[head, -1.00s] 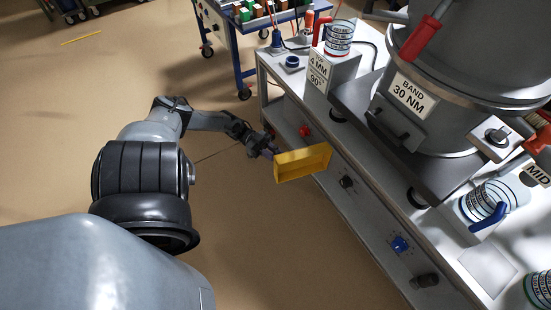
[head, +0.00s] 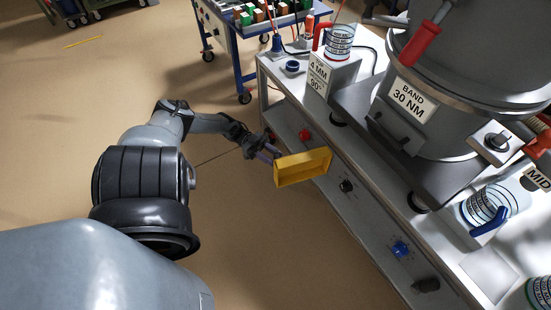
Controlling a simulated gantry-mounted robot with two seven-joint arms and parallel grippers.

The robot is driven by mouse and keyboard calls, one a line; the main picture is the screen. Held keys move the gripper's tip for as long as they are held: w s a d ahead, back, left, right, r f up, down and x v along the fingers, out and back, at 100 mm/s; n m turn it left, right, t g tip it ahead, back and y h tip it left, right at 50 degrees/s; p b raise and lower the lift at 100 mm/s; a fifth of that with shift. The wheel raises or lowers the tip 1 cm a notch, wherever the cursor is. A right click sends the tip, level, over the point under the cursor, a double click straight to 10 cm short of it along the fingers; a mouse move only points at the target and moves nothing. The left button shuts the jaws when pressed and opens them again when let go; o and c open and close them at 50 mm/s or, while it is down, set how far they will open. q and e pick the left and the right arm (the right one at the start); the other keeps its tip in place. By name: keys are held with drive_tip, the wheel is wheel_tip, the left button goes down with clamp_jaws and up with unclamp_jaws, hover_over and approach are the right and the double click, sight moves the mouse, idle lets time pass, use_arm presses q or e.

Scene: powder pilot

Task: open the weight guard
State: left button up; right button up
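The yellow weight guard (head: 303,167), a shallow box-like cover, sticks out from the front panel of the grey bench. My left gripper (head: 271,153) is at its left end, with the fingertips close to the left edge. The two fingers show apart with a gap between them. I cannot tell whether a finger touches the guard. What lies behind the guard is hidden. My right gripper is out of view.
The bench front carries a red button (head: 304,134), a black knob (head: 346,186) and a blue knob (head: 400,249). A large steel vessel (head: 470,60) stands on top. A blue-framed cart (head: 232,50) is behind.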

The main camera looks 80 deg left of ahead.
use_arm(q)
drive_tip(key=b+v, duration=0.2)
drive_tip(key=v, duration=0.6)
drive_tip(key=shift+s+a, duration=0.2)
drive_tip(key=shift+a, duration=0.1)
